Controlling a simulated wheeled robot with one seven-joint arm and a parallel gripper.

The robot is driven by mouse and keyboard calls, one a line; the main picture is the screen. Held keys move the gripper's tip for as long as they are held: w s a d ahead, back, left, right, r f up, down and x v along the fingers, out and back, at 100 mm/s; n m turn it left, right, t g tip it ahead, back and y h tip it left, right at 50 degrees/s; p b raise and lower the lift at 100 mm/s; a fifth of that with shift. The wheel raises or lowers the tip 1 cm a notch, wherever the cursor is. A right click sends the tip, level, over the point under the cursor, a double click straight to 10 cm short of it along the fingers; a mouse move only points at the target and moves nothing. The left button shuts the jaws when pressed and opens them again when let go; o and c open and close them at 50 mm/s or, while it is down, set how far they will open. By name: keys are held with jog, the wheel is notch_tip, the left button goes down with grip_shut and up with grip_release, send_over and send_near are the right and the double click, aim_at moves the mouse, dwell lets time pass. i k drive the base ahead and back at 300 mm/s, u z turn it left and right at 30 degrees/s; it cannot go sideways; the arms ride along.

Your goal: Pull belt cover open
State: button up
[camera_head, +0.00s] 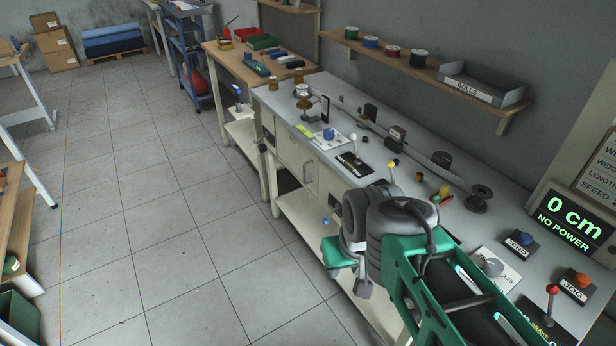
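A cream front panel with a pull handle (308,184), which looks like the belt cover, is on the front of the long grey-topped machine bench (300,128). The panel appears closed, flush with the bench front. My gripper (346,262) is at the bench's front side, nearer the camera and to the right of the handle, apart from it. My arm's grey joint and green link hide part of the bench front. The fingers are small and partly hidden, so whether they are open or shut is unclear.
The bench top holds levers, a black spool (478,197) and a display (570,218) reading "0 cm NO POWER". A lower shelf (300,205) juts out under the panel. A wooden table (213,57) adjoins behind. The tiled floor (170,200) to the left is clear.

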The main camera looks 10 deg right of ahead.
aim_at(300, 159)
jog(key=u, duration=0.2)
jog(key=i, duration=0.8)
jog(key=u, duration=0.95)
jog(key=i, duration=0.6)
jog(key=u, duration=0.45)
